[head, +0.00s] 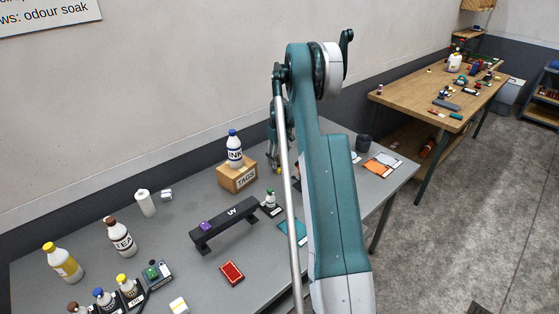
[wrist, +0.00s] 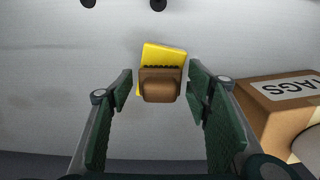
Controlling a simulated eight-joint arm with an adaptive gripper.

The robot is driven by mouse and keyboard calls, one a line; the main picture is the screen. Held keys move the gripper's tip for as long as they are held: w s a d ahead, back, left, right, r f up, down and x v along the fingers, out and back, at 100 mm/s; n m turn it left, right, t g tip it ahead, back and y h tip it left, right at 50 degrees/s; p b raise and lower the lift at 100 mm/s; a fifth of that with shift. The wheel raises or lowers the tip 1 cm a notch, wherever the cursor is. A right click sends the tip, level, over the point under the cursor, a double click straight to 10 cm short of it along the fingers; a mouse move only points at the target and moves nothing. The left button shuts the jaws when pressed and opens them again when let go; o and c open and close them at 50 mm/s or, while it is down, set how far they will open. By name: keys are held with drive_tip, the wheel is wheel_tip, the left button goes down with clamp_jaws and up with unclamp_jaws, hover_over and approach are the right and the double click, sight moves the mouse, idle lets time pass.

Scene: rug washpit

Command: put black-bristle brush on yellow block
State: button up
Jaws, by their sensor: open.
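The black-bristle brush (wrist: 160,88) shows in the wrist view as a brown block with a dark bristle edge along its far side. It overlaps the yellow block (wrist: 165,53), which shows behind it and at its left edge. The brush looks to be on the block, but the contact between them is hidden. My gripper (wrist: 161,78) is open, with one green finger on each side of the brush and visible gaps to both. In the head view my arm hides most of this spot.
A cardboard TAGS box (head: 238,177) with an INK bottle (head: 234,150) on it stands close beside my gripper; the box (wrist: 285,100) is at right in the wrist view. A black UV stand (head: 226,226) is nearer on the grey table (head: 190,270). A dark cup (head: 363,143) stands farther right.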

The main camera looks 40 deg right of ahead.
sight(278, 156)
drive_tip(key=shift+r, duration=0.1)
wheel_tip(278, 156, up, 12)
idle(0.9)
drive_tip(key=shift+r, duration=0.1)
idle(0.4)
drive_tip(key=s+a+r+t, duration=0.1)
drive_tip(key=s+a+r, duration=0.2)
drive_tip(key=a+r, duration=1.25)
drive_tip(key=s+a+r+t+h, duration=0.1)
drive_tip(key=s+a+r, duration=0.3)
drive_tip(key=a, duration=0.5)
drive_tip(key=s+a+r+t, duration=0.1)
drive_tip(key=s+a+r, duration=0.2)
drive_tip(key=s+a, duration=0.45)
drive_tip(key=s+a+r+t, duration=0.2)
drive_tip(key=s+a, duration=1)
drive_tip(key=a, duration=0.2)
drive_tip(key=s+a+f+t, duration=0.1)
drive_tip(key=s+a+f, duration=0.2)
drive_tip(key=s, duration=0.4)
drive_tip(key=s+a+f+t+y, duration=0.1)
drive_tip(key=s+a+f, duration=0.2)
drive_tip(key=s+a, duration=0.3)
drive_tip(key=shift+s+f, duration=0.2)
drive_tip(key=shift+s, duration=0.4)
